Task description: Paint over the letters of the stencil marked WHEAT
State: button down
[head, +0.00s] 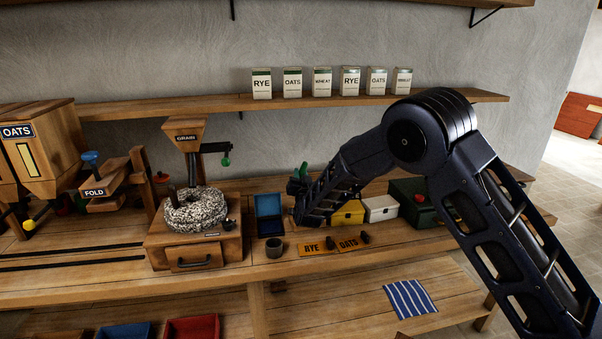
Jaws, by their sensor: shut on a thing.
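Two orange stencil plates lie on the bench front, one marked RYE (313,250) and one marked OATS (349,244). Each has a dark knob at its right end. I see no stencil marked WHEAT; my arm covers part of the bench behind these plates. My forearm reaches down and left over the bench. My gripper (297,188) is at its far end, small and mostly hidden, beside an open blue box (268,205). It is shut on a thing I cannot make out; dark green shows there. A small grey cup (274,249) stands left of the RYE plate.
A stone mill (195,209) is on the left. Labelled packets, including WHEAT (322,82), line the shelf. A striped cloth (410,299) lies below.

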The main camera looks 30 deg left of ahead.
jog(key=shift+d+r, duration=0.1)
jog(key=shift+r, duration=0.3)
